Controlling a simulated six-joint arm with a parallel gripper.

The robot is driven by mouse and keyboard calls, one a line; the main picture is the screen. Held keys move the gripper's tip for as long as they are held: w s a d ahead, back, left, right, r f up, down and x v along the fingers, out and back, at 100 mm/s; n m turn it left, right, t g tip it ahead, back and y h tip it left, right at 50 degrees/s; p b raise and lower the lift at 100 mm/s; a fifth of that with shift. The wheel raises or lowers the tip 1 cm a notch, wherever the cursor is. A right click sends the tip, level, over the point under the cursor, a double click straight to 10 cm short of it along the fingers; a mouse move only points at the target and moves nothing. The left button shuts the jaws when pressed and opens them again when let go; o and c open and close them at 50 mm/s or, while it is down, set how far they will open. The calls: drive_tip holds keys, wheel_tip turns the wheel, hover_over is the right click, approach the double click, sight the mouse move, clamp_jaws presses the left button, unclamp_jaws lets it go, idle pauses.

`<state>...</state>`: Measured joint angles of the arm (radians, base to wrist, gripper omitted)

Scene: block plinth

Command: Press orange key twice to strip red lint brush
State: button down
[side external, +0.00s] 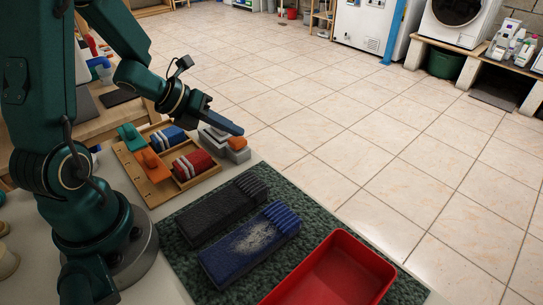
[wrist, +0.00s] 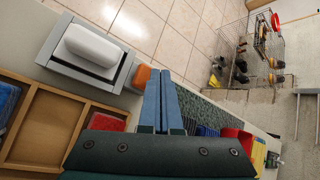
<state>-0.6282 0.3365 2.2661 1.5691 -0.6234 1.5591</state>
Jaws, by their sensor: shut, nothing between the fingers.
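The orange key (side external: 237,143) sits on the end of a grey block unit (side external: 213,143) at the table's far edge. The key also shows in the wrist view (wrist: 141,78), just left of my fingertips, beside a white rounded block (wrist: 92,46) in a grey frame. My gripper (side external: 238,130) is shut and empty, its blue fingers pointing out above the unit near the key; I cannot tell whether they touch it. The same fingers show in the wrist view (wrist: 164,72). A red brush (side external: 193,165) with pale stripes lies in the wooden tray (side external: 165,197), behind and below my gripper.
The wooden tray also holds a blue striped brush (side external: 167,140), with green (side external: 131,137) and orange (side external: 150,165) pieces at its left. A green mat (side external: 178,244) bears a dark brush (side external: 215,215) and a blue, lint-covered brush (side external: 247,246). A red bin (side external: 333,275) stands in front.

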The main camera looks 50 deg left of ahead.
sight(233, 142)
drive_tip(key=shift+f, duration=0.9)
idle(0.8)
drive_tip(key=shift+r, duration=1.25)
drive_tip(key=shift+r, duration=2.5)
